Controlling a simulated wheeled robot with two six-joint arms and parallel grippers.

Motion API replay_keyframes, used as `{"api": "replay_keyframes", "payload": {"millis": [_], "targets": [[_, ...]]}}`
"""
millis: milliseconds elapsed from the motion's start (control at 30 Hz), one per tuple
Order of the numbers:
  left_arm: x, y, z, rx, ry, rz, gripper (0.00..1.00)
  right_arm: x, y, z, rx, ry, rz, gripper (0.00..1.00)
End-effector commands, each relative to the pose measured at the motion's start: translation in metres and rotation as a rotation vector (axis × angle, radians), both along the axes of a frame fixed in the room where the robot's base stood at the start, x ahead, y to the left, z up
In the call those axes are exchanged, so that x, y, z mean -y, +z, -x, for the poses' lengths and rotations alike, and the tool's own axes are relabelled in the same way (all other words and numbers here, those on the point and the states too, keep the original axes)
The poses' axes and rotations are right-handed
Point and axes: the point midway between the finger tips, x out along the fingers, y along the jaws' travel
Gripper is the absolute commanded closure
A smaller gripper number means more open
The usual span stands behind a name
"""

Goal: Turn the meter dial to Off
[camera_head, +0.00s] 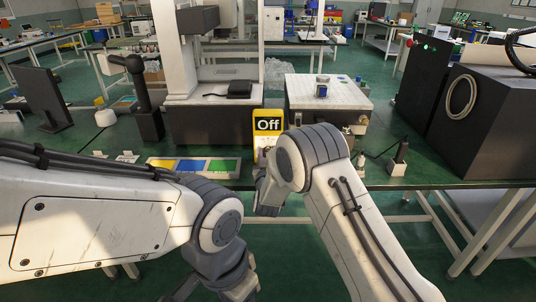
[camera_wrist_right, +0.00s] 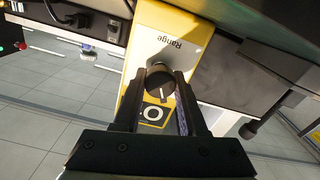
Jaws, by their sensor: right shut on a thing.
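The yellow meter (camera_head: 268,118) stands upright at the table's front, and its screen reads "Off". In the right wrist view the meter (camera_wrist_right: 175,25) carries the label "Range" above a round black dial (camera_wrist_right: 160,82). My right gripper (camera_wrist_right: 160,78) is shut on the dial, one finger on each side. In the head view the right arm hides the dial and most of the right gripper. My left gripper (camera_head: 215,290) hangs low at the bottom edge, its fingertips cut off.
A tray with yellow, blue and green sections (camera_head: 195,166) lies left of the meter. A white-topped block (camera_head: 325,92) stands behind it to the right. A small dark stand (camera_head: 398,160) and black boxes (camera_head: 490,120) are farther right.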

Motion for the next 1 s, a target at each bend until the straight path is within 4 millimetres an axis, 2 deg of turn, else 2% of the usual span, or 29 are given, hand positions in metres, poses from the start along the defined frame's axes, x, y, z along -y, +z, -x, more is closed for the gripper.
{"api": "replay_keyframes", "payload": {"millis": [600, 633, 700, 1000], "targets": [[0.0000, -0.0003, 0.0000, 0.000, 0.000, 0.000, 0.50, 0.0001, -0.0013, 0.0003, -0.003, 0.000, 0.046, 1.00], [0.0000, -0.0003, 0.0000, 0.000, 0.000, 0.000, 0.50, 0.0001, -0.0013, 0.0003, -0.003, 0.000, 0.046, 0.51], [0.0000, -0.0003, 0.0000, 0.000, 0.000, 0.000, 0.50, 0.0001, -0.0013, 0.0003, -0.003, 0.000, 0.045, 0.29], [0.0000, -0.0003, 0.0000, 0.000, 0.000, 0.000, 0.50, -0.0002, -0.0006, 0.0006, -0.001, 0.000, 0.043, 0.29]]}}
